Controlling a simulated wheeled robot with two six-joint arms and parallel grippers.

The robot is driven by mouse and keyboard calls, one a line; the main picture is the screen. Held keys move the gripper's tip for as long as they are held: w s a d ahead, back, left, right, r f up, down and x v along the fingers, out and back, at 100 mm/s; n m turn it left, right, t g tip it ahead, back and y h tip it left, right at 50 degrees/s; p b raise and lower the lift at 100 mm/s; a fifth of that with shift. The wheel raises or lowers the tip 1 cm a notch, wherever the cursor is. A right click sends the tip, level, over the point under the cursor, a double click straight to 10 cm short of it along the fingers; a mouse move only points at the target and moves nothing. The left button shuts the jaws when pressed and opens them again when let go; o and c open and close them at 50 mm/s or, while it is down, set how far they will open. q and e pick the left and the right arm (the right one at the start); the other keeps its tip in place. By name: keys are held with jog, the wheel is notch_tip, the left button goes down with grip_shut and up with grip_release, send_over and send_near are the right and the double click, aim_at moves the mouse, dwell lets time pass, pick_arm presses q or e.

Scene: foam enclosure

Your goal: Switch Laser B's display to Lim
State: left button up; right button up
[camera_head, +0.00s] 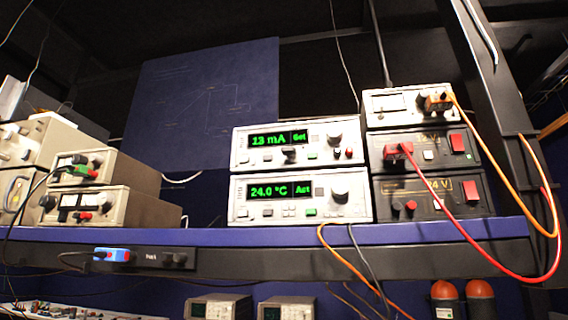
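Two stacked light-grey controllers stand on the shelf at centre right. The upper controller (242,155) has a green display (278,140) that looks to read 13 mA, Set. It has a round knob (335,137) at the right and small buttons below. The lower controller (238,208) has a green display (282,190) that reads 24.0 °C, Act. It also has a round knob (340,191) and a lit green button (310,212). No label naming Laser B is legible, so I cannot tell which unit it is. Neither of my grippers is in view.
Dark 24 V power units (430,194) with red and orange cables stand right of the controllers, close beside them. Grey meter boxes (92,206) stand at the left. The blue shelf edge (300,234) runs in front. Cables (325,240) hang over it below the controllers.

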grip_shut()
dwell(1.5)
